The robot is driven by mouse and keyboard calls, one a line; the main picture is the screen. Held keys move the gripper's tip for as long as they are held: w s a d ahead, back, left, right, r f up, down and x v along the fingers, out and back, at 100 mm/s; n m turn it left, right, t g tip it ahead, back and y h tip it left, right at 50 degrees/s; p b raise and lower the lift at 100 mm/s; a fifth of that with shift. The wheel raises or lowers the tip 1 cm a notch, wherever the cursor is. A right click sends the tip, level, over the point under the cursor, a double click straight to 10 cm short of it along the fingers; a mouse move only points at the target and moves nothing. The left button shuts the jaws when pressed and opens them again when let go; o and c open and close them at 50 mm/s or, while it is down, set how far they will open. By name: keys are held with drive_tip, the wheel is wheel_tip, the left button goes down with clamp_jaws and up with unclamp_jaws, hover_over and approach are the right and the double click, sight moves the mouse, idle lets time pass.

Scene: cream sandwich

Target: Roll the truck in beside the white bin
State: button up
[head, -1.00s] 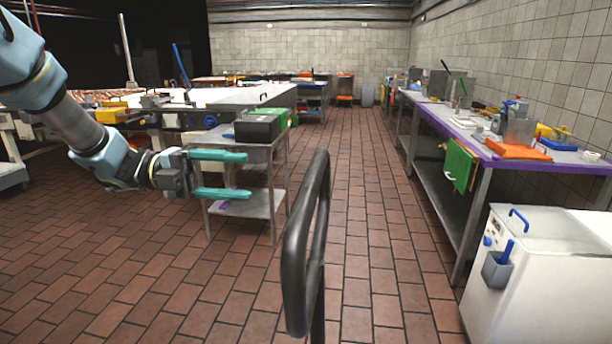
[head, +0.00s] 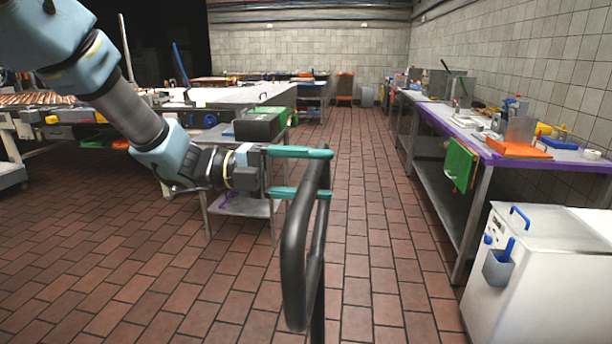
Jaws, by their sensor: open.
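The truck shows only by its black looped push handle (head: 296,265), upright in the lower middle of the head view; its deck is out of frame. My gripper (head: 328,173) is open, with its two teal fingers one above the other, pointing right. The fingers overlap the upper part of the handle in the picture. I cannot tell whether they touch it. The white bin (head: 525,285) stands at the lower right, with a lid, a blue handle and a grey holder with a blue scoop on its front. Open floor lies between handle and bin.
A purple-edged steel bench (head: 480,155) runs along the right wall behind the bin. A small steel cart (head: 240,207) with a black box (head: 257,127) stands behind my gripper. A long worktable is at left. The tiled aisle (head: 360,200) is clear.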

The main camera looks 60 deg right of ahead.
clamp_jaws()
idle(0.4)
drive_tip(key=shift+r, duration=0.2)
idle(0.7)
